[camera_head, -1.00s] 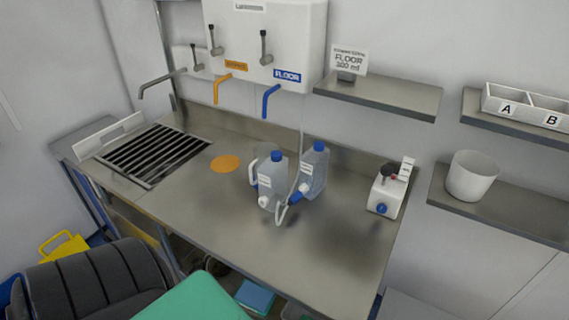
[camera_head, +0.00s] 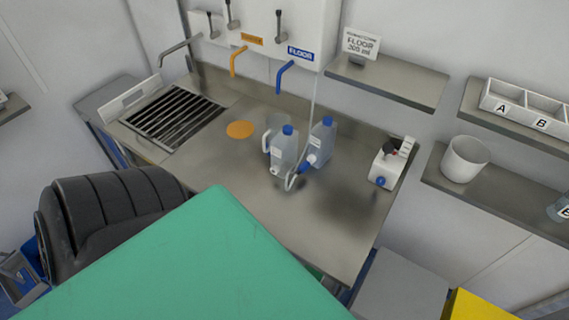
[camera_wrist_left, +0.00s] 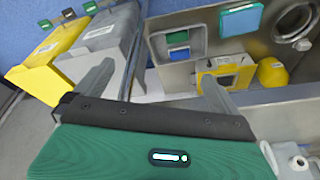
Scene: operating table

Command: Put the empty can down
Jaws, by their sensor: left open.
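Two translucent cans with blue caps stand upright side by side on the steel counter in the head view: a front can (camera_head: 284,152) and a rear can (camera_head: 320,143). I cannot tell which one is the empty can. A pale hose and blue nozzle hang at their front. In the left wrist view my left gripper (camera_wrist_left: 157,72) is open, its two grey fingers apart with nothing between them. Its fingers do not show in the head view, so its distance from the cans cannot be told. My right gripper is not in view.
Behind the cans is a wall dispenser (camera_head: 262,28). An orange disc (camera_head: 240,129), a drain grille (camera_head: 172,122) and a small white device (camera_head: 385,165) are on the counter. The front counter is clear. The wrist view shows a yellow bin (camera_wrist_left: 38,78) and grey bin (camera_wrist_left: 90,52).

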